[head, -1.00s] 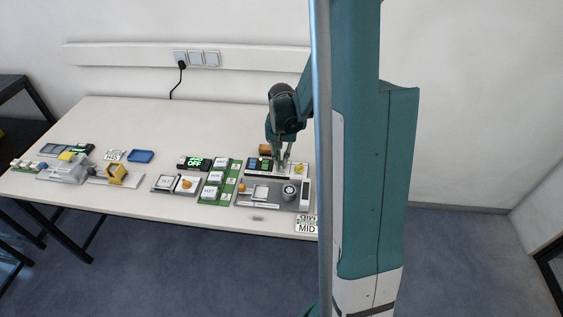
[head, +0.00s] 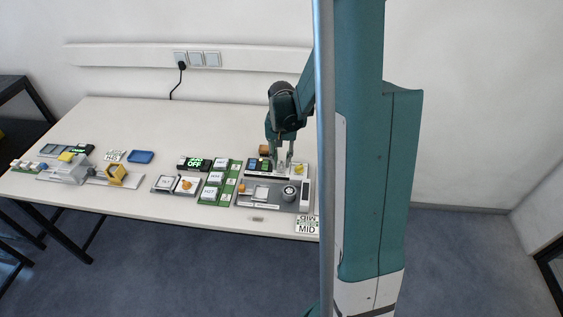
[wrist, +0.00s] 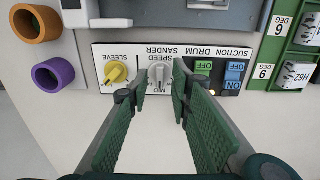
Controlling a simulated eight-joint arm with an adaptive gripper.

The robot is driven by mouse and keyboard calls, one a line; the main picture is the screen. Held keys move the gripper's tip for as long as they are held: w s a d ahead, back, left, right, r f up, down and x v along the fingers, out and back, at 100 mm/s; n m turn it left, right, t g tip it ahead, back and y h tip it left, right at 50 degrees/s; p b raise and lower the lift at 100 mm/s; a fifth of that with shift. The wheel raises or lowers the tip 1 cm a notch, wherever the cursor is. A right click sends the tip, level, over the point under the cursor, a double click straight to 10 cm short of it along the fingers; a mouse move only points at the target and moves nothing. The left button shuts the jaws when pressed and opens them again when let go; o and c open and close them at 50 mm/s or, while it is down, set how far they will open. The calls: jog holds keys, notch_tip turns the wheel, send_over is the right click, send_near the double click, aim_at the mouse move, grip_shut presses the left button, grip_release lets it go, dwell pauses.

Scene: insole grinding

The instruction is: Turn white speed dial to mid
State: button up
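The white speed dial (wrist: 160,75) sits on the white control panel under the word SPEED in the wrist view, which shows the labels upside down. MID is printed at the dial's near side in that picture, and other marks are partly covered. My gripper (wrist: 158,92) is open, with one green ribbed finger on each side of the dial. I cannot tell whether either fingertip touches it. In the head view my gripper (head: 283,162) points down at the panel at the back of the sander unit, and the dial is not clear there.
A yellow sleeve knob (wrist: 117,74) is left of the dial. Blue (wrist: 233,76) and green (wrist: 202,74) OFF switches are to its right. Orange (wrist: 36,24) and purple (wrist: 52,76) rings lie farther left. A MID card (head: 307,226) lies at the table's front edge.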

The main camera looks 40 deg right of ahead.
aim_at(281, 165)
notch_tip(281, 165, up, 11)
dwell(0.7)
dwell(0.3)
jog(key=shift+a+r, duration=0.1)
jog(key=s+a+r+n+t, duration=0.25)
jog(key=a+r, duration=0.25)
jog(key=a, duration=0.3)
jog(key=s+a+r+n+t, duration=0.1)
jog(key=s+a+r+n, duration=0.1)
jog(key=s+a+r, duration=0.35)
jog(key=s+a+r+n+t, duration=0.1)
jog(key=s+a+n+t, duration=0.1)
jog(key=s+a, duration=0.2)
jog(key=s+a+r+n+t, duration=0.1)
jog(key=s+a, duration=0.4)
jog(key=a, duration=0.5)
jog(key=shift+s+r+n+t, duration=0.15)
jog(key=shift+r+n+t, duration=0.2)
jog(key=shift+n, duration=0.4)
jog(key=shift+o, duration=0.5)
jog(key=shift+a, duration=0.1)
dwell(1.8)
